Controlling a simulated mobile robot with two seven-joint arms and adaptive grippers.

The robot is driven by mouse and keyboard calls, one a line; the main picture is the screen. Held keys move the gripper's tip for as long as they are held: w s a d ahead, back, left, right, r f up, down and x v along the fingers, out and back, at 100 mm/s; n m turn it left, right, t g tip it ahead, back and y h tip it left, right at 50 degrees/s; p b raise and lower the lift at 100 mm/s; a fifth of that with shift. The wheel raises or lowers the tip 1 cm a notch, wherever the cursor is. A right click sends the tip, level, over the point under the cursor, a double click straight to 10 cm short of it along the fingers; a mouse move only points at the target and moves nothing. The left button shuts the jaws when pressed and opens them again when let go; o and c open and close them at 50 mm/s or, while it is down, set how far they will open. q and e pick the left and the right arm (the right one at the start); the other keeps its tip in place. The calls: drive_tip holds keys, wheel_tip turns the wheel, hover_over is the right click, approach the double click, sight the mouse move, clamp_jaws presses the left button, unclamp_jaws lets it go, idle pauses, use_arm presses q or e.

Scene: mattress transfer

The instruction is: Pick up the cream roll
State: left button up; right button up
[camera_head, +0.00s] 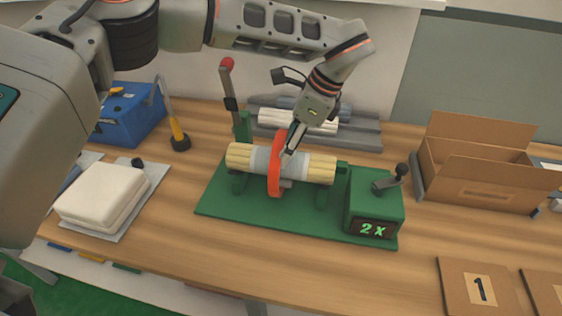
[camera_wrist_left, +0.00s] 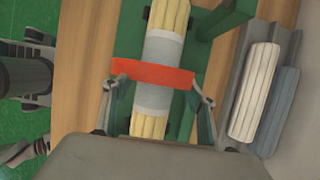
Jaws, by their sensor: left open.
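A cream-yellow ribbed roll (camera_head: 318,168) lies on the green fixture, with a grey sleeve around its middle. An orange band (camera_head: 275,172) loops around the sleeve. The roll also shows in the left wrist view (camera_wrist_left: 168,18), with the orange band (camera_wrist_left: 155,73) across it. My left gripper (camera_head: 288,152) reaches down from above at the band. In the left wrist view its fingers (camera_wrist_left: 158,92) are spread, one on each side of the roll, near the band's ends. I cannot tell whether they touch the band.
An off-white roll (camera_head: 297,121) and a grey-blue roll (camera_head: 312,106) lie on a grey rack behind. The green fixture (camera_head: 230,205) carries a red-knobbed lever (camera_head: 228,80) and a "2x" box (camera_head: 374,205). A blue box (camera_head: 125,125), white pad (camera_head: 100,193) and open carton (camera_head: 480,185) stand around.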

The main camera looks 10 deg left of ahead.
use_arm(q)
drive_tip(key=x, duration=0.4)
drive_tip(key=shift+s+f, duration=0.15)
drive_tip(key=shift+f, duration=0.2)
drive_tip(key=c, duration=1.2)
drive_tip(key=shift+o, duration=0.2)
drive_tip(key=shift+r, duration=0.2)
